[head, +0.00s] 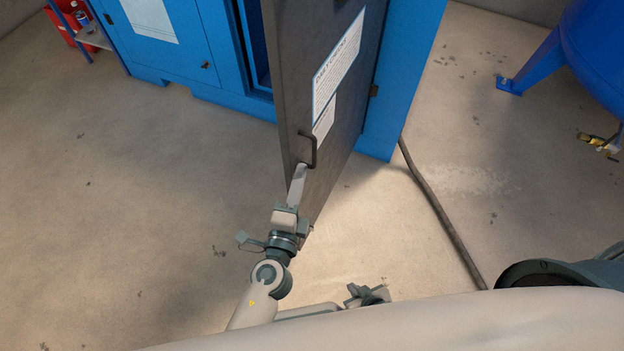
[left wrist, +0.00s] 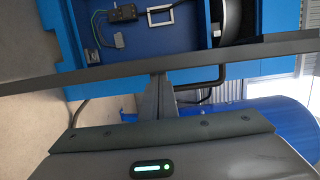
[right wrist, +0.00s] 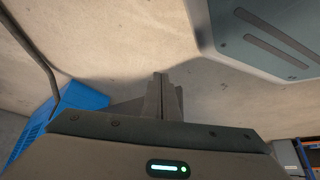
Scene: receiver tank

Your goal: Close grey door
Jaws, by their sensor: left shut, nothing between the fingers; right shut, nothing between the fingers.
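The grey door (head: 339,95) stands wide open, hinged on the right side of the blue cabinet (head: 390,95). Its face carries white notices (head: 338,65) and a dark handle (head: 309,150). My left gripper (head: 300,172) is shut at the door's free edge, just beside the lower end of the handle; whether it touches cannot be told. In the left wrist view its fingers (left wrist: 160,82) reach the door edge (left wrist: 110,76), with the handle (left wrist: 215,75) to their right. My right gripper (right wrist: 167,82) is shut and empty, pointing over bare floor.
A dark cable (head: 438,205) runs along the floor right of the door. A blue tank (head: 600,45) stands on legs at the right. Red and blue items (head: 72,18) sit on a shelf at the far left. The floor left of the door is clear.

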